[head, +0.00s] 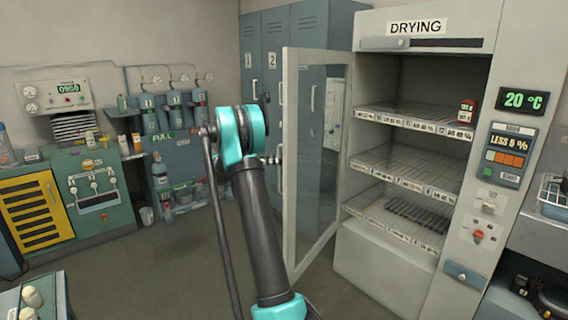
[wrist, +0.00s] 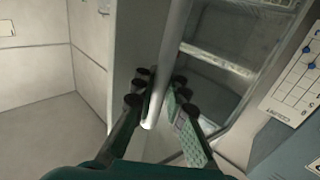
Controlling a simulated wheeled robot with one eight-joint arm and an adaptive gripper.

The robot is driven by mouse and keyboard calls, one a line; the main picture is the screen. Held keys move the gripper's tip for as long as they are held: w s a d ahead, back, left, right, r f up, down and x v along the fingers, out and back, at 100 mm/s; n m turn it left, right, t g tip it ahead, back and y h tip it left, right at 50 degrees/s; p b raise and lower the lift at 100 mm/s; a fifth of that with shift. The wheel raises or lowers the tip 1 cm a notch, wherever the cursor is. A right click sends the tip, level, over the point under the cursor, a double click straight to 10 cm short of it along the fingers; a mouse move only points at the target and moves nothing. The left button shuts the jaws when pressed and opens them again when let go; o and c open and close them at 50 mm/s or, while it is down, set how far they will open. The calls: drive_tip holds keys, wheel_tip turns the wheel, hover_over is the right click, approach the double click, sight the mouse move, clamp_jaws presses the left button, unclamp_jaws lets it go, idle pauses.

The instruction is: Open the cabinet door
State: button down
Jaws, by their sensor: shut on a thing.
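The drying cabinet (head: 378,264) stands at the right in the head view, with a grey body and several wire shelves. Its glass door (head: 291,215), in a pale frame, stands swung well out from the cabinet front, and the inside shows. In the wrist view, my gripper (wrist: 153,96) has its dark fingers on both sides of a pale upright bar, the door handle (wrist: 171,45), and is shut on it. In the head view my arm crosses in front of the door's left side, and the fingers are mostly hidden there.
Blue-grey lockers (head: 264,70) stand behind the door. A control panel (head: 508,152) is on the cabinet's right side. A green bench (head: 98,190) with a yellow-slatted front stands at the left. The floor (head: 165,270) between the bench and the door is clear.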

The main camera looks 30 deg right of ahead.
drive_tip(key=shift+w+a, duration=0.25)
drive_tip(key=shift+a, duration=0.05)
drive_tip(key=c, duration=1.5)
unclamp_jaws()
drive_tip(key=shift+c, duration=0.2)
drive_tip(key=shift+r, duration=0.1)
wheel_tip(320, 180, up, 10)
drive_tip(key=shift+f, duration=0.1)
